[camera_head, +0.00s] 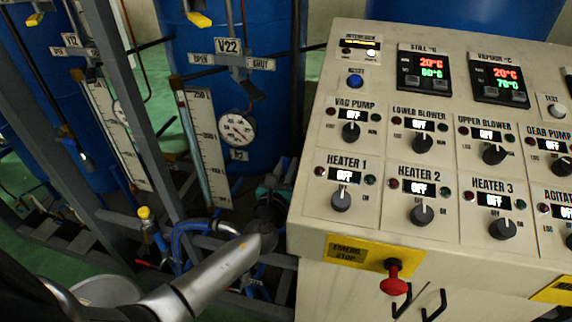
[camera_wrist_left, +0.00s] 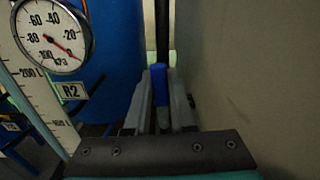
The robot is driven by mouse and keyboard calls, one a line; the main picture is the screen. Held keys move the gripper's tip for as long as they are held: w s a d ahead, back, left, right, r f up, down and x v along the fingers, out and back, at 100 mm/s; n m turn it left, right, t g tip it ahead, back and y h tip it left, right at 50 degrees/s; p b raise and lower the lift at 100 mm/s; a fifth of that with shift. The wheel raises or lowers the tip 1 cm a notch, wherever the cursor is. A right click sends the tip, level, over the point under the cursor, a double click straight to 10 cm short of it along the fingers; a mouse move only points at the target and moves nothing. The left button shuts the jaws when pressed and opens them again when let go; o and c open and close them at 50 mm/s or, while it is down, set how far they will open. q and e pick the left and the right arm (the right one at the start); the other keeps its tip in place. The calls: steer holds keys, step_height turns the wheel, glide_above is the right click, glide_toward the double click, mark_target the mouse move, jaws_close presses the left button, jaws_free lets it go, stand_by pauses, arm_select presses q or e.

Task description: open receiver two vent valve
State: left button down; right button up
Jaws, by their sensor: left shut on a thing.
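My left gripper (camera_head: 278,190) is low between the blue receiver tank (camera_head: 185,60) and the control panel's left side. In the left wrist view, the gripper's fingers (camera_wrist_left: 160,108) are closed around a blue handle (camera_wrist_left: 158,84), which stands upright between them. The valve body under the handle is hidden. The R2 plate (camera_wrist_left: 73,91) and a round pressure gauge (camera_wrist_left: 52,35) are left of the fingers. The gauge also shows in the head view (camera_head: 237,128), under the V22 plate (camera_head: 228,45) with its OPEN and SHUT labels. My right gripper is out of view.
The control panel (camera_head: 385,230) with knobs and displays fills the right, close beside the gripper. A red emergency stop button (camera_head: 394,270) juts from its front. Grey frame posts (camera_head: 125,100), a level scale (camera_head: 205,140) and blue hoses (camera_head: 185,240) crowd the left.

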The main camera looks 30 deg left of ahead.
arm_select(q)
steer(key=c, duration=0.8)
jaws_free()
steer(key=shift+o, duration=0.2)
steer(key=v, duration=1.5)
steer(key=shift+b, duration=0.45)
steer(key=shift+s+a+f, duration=0.1)
steer(key=shift+s+f, duration=0.05)
steer(key=shift+f, duration=0.05)
steer(key=s+a+f+n+g+b, duration=0.1)
steer(key=s+f+n+g+b, duration=0.2)
steer(key=f, duration=0.8)
steer(key=s+f+n+g+h+b, duration=0.1)
steer(key=s+f+n+g, duration=0.3)
steer(key=f, duration=0.7)
steer(key=s+a+f+n+g+b, duration=0.1)
steer(key=s+f+n+g+b, duration=0.3)
steer(key=f, duration=0.7)
steer(key=s+d+f+n+g+h+b, duration=0.1)
steer(key=s+d+f+n+g+b, duration=0.1)
steer(key=s+f+n, duration=0.7)
steer(key=s+d+f+n+g+h+b, duration=0.2)
steer(key=s+d+f+n+g+b, duration=0.1)
steer(key=s+f+n, duration=0.7)
steer(key=s+d+f+b, duration=0.1)
steer(key=s+f, duration=0.3)
steer(key=f, duration=0.1)
steer(key=shift+s+d, duration=0.25)
steer(key=shift+s, duration=0.05)
